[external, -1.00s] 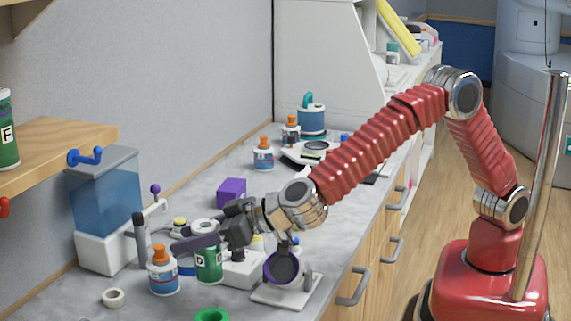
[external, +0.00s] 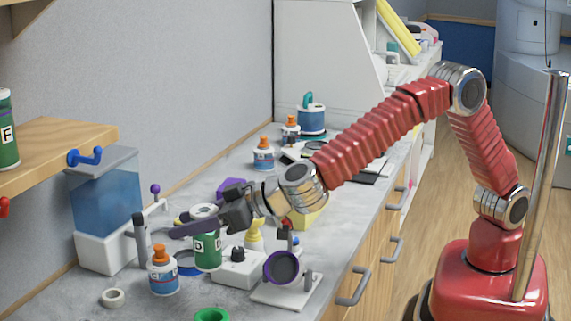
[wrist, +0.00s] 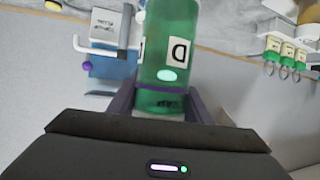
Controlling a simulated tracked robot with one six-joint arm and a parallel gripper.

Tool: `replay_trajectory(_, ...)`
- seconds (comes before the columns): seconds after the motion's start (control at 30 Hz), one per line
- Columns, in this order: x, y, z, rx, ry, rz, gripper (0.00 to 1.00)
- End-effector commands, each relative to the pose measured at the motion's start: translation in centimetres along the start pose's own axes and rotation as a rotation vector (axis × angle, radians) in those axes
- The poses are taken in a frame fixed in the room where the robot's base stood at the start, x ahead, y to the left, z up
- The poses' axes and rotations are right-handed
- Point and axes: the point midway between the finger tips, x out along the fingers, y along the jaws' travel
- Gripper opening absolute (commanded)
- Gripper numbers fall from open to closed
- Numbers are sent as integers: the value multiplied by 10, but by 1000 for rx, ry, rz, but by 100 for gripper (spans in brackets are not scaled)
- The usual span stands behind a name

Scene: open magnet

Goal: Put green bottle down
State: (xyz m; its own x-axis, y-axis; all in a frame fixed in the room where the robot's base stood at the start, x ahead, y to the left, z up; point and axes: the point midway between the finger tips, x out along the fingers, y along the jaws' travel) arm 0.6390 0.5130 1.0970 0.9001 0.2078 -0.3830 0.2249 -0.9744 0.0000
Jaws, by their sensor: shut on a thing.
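The green bottle (external: 207,252) has a white lid and a label with the letter D. It is upright over the front part of the grey counter (external: 235,305). My gripper (external: 193,228) is shut on its upper part, with a finger on either side. I cannot tell whether the bottle's base touches the counter. In the wrist view the green bottle (wrist: 178,35) stands between my fingers.
A white box with a black knob (external: 238,268) and a purple-rimmed round stand (external: 283,267) are on the right. A green ring (external: 212,314) lies in front.

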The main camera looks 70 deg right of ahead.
Motion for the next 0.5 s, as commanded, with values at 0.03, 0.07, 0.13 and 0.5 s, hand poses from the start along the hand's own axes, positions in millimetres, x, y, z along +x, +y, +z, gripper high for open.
replay_trajectory(0.03,0,0,-1,1,2,0,11)
replay_trajectory(0.07,0,0,-1,0,2,0,11)
replay_trajectory(0.13,0,0,-1,0,2,0,11)
replay_trajectory(0.5,-13,0,-33,3,4,-1,11)
